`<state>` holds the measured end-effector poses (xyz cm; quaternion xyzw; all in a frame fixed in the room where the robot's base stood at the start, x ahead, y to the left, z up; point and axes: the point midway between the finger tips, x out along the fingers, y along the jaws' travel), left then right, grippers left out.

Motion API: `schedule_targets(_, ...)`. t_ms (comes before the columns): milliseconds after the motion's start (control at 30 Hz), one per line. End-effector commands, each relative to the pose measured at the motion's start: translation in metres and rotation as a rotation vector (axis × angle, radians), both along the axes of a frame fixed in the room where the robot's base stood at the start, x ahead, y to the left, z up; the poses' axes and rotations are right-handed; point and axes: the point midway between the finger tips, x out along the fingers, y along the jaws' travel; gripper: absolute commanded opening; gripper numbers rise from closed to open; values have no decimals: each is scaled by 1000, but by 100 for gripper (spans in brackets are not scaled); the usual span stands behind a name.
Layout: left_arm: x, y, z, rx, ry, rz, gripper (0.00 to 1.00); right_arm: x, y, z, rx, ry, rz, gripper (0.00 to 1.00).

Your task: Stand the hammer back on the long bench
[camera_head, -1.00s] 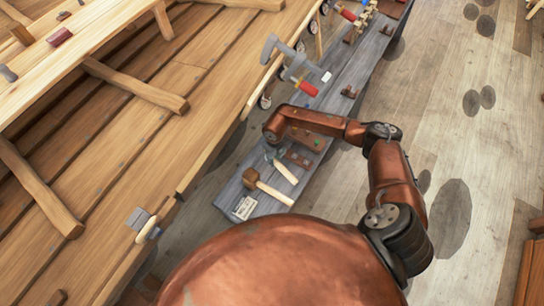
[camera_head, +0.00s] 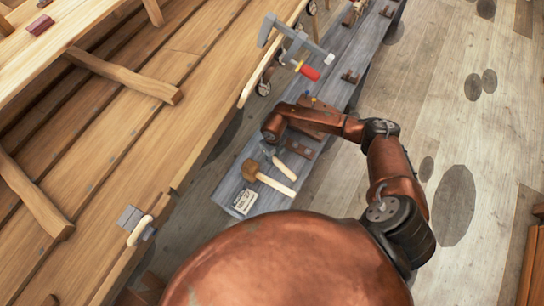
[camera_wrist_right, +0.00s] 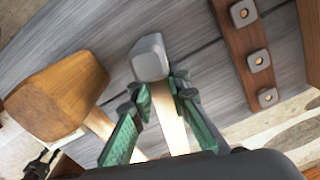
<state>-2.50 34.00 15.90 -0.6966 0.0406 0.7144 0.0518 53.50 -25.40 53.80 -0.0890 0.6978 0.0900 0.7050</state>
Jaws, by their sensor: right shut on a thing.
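The hammer has a grey head (camera_wrist_right: 150,58) and a pale wooden handle; it is over the near end of the long grey bench (camera_head: 232,185). In the head view its handle (camera_head: 284,168) slants down to the right. My right gripper (camera_wrist_right: 157,97), with green finger pads, is shut on the handle just behind the head. In the head view the wrist hides most of the gripper. I cannot tell whether the head touches the bench. A wooden mallet (camera_head: 250,170) is beside the hammer, and also shows in the right wrist view (camera_wrist_right: 58,98). My left gripper is not in view.
A white card (camera_head: 244,202) lies at the bench's near end. A brown holed strip (camera_wrist_right: 257,55) is right of the hammer. A grey clamp (camera_head: 291,40) and a red-handled tool (camera_head: 308,71) are farther along. The plank hull (camera_head: 130,130) runs along the left; open floor is right.

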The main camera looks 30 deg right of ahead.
Motion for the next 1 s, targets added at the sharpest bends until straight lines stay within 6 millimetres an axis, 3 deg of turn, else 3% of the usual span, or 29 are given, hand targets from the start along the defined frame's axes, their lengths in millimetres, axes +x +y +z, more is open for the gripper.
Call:
schedule_targets(567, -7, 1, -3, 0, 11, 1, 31, 1, 0, -6, 1, -1, 0, 0)
schedule_targets(600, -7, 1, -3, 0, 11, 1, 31, 1, 0, -6, 1, -2, 0, 17)
schedule_targets(867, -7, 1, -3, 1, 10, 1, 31, 0, 0, -6, 0, -1, 0, 35)
schedule_targets(1000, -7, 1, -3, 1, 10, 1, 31, 0, 0, -7, 0, 0, 0, 36)
